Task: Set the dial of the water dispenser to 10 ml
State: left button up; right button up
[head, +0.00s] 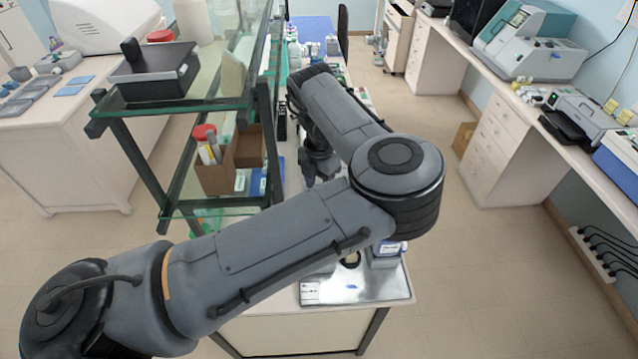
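I cannot make out the water dispenser or its dial in the head view; my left arm covers much of the bench. A white bottle-like object with a blue label (392,248) shows partly below my elbow, and I cannot tell if it belongs to the dispenser. My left gripper (321,180) points down over the bench beside the glass shelf. It is small and dark, and I cannot tell whether its fingers are open or shut. My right gripper is not in view.
A metal tray (385,287) lies at the bench's near end, with small white pieces (311,293) on it. Open floor (480,260) lies to the right.

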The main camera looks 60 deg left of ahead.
pick_arm(q)
jog(key=shift+o, duration=0.4)
jog(key=shift+r, duration=0.5)
notch_tip(320, 180, up, 10)
jog(key=b, duration=0.1)
jog(key=shift+f, duration=0.1)
